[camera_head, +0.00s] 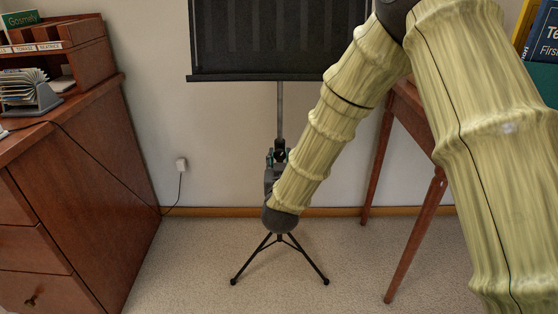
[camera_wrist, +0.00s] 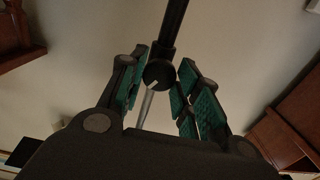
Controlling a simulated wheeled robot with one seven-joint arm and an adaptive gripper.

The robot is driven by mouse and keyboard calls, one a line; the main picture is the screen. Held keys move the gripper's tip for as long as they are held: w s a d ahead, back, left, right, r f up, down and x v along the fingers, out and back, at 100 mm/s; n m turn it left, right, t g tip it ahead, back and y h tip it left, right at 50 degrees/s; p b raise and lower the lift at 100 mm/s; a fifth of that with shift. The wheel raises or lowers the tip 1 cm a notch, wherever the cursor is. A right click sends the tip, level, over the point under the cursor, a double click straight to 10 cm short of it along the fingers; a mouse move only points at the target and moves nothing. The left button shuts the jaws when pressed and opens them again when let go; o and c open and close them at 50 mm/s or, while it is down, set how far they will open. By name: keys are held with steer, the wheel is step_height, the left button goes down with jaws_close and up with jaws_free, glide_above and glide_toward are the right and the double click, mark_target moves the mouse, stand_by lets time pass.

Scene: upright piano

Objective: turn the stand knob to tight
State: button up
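The black music stand has a wide ribbed desk (camera_head: 280,40), a thin grey pole (camera_head: 280,103) and a tripod base (camera_head: 279,250) on the carpet. In the wrist view the dark round stand knob (camera_wrist: 158,74) sits on the pole (camera_wrist: 173,28), with a pale pointer mark on its lower left. My gripper (camera_wrist: 164,64) is open, with its teal-padded fingers on either side of the knob. A gap shows on the right; I cannot tell whether the left finger touches. In the head view my gripper (camera_head: 278,155) is at the pole, below the desk, and the knob is hidden.
A brown wooden cabinet (camera_head: 90,190) with drawers stands at the left. A wooden table leg (camera_head: 420,232) stands at the right, partly behind my arm. A wall outlet (camera_head: 181,164) with a cable is behind. Carpet around the tripod is clear.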

steer(key=shift+a, duration=0.1)
steer(key=shift+c, duration=0.7)
